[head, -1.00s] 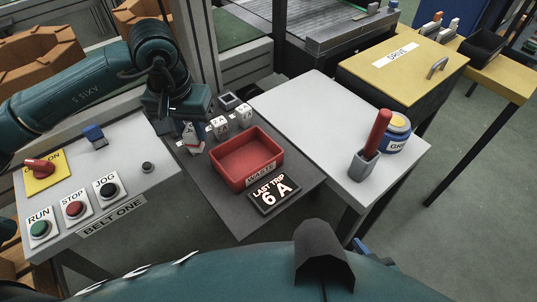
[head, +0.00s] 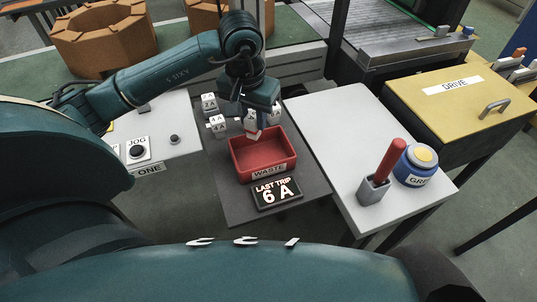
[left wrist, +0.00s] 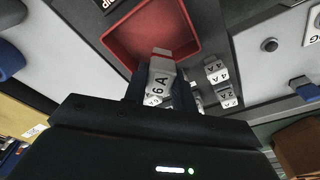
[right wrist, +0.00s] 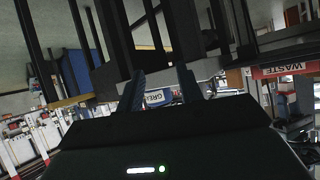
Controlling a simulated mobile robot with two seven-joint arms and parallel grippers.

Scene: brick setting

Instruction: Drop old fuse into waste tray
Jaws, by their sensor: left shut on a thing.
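The old fuse (head: 253,135) is a white block with a reddish end. It reads 6 A in the left wrist view (left wrist: 160,79). My left gripper (head: 251,124) is shut on it and holds it at the back edge of the red waste tray (head: 267,174). In the left wrist view the fuse's end overlaps the floor of the tray (left wrist: 118,46); its height above it is hard to judge. The tray looks empty. My right gripper (right wrist: 161,84) shows only in its wrist view, open, with nothing held between its fingers.
White fuses marked 2A (head: 209,101) and 4A (head: 217,123) stand left of my gripper, with another (head: 275,113) to its right. A LAST TRIP 6 A display (head: 277,193) sits before the tray. A grey holder with a red handle (head: 389,162) and a blue tub (head: 415,166) stand right.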

